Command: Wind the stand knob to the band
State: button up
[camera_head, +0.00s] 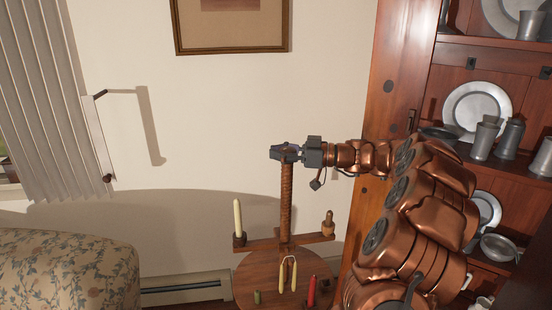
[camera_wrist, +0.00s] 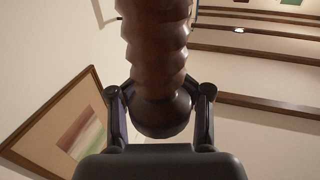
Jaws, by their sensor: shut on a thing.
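A wooden stand has a tall threaded post (camera_head: 285,205) rising upright from a round wooden top (camera_head: 252,278). A crossbar (camera_head: 262,243) crosses the post low down. My gripper (camera_head: 286,152) is at the top of the post, reaching in from the right. In the wrist view the dark wooden threads (camera_wrist: 157,45) end in a rounded knob (camera_wrist: 160,118). My gripper's fingers (camera_wrist: 160,100) lie on both sides of this knob and are shut on it. In the head view the gripper hides the knob. I cannot make out a separate band on the post.
A cream candle (camera_head: 238,217) stands on the crossbar's left end, a small wooden piece (camera_head: 328,224) on its right. A red candle (camera_head: 311,291) and pale hanging candles (camera_head: 288,274) are lower. A pewter-filled shelf (camera_head: 480,148) is right, a patterned couch (camera_head: 65,270) left.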

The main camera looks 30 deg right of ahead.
jog(key=shift+f+m+t+h+b, duration=0.4)
jog(key=shift+f+t+b, duration=0.1)
jog(key=shift+b, duration=2.15)
jog(key=m+t+h+b, duration=0.1)
jog(key=b, duration=0.3)
jog(key=m+t+h+b, duration=0.1)
jog(key=b, duration=0.2)
jog(key=shift+w+d+r+b, duration=0.1)
jog(key=shift+w+d+b, duration=0.1)
jog(key=shift+b, duration=0.15)
jog(key=m+h+b, duration=0.1)
jog(key=b, duration=0.2)
jog(key=shift+t+h, duration=0.4)
